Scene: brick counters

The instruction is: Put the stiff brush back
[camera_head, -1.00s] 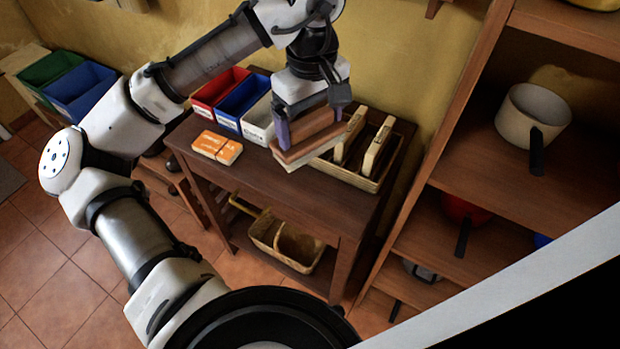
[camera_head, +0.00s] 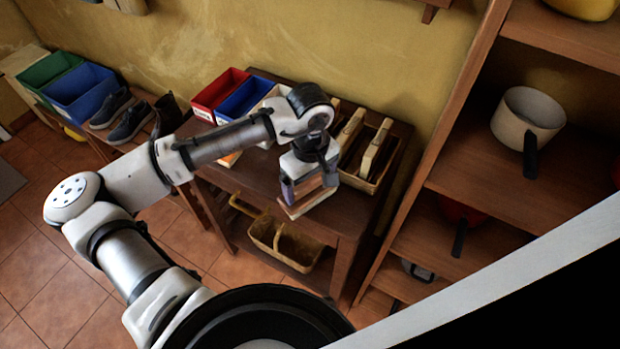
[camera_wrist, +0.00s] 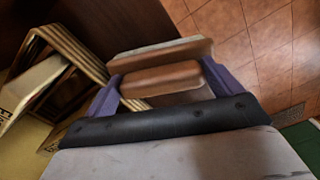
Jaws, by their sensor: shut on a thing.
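My gripper (camera_head: 308,187) is shut on a brown wooden brush (camera_head: 309,205) and holds it over the front of the dark wooden table. In the wrist view, the brush (camera_wrist: 162,78) sits between the purple fingers of my gripper (camera_wrist: 164,88), with a flat pale-edged layer on its far side. A light wooden tray (camera_head: 364,185) with compartments stands on the table, behind and to the right of the gripper. Two pale wooden pieces (camera_head: 375,149) stand in it. The tray's slatted edge (camera_wrist: 70,48) shows at left in the wrist view. My arm hides part of the tray.
Red (camera_head: 219,93) and blue (camera_head: 243,98) bins stand at the table's back left. An orange box is mostly hidden behind my arm. A basket (camera_head: 287,246) sits on the lower shelf. A shelf unit with pots (camera_head: 527,112) rises at right.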

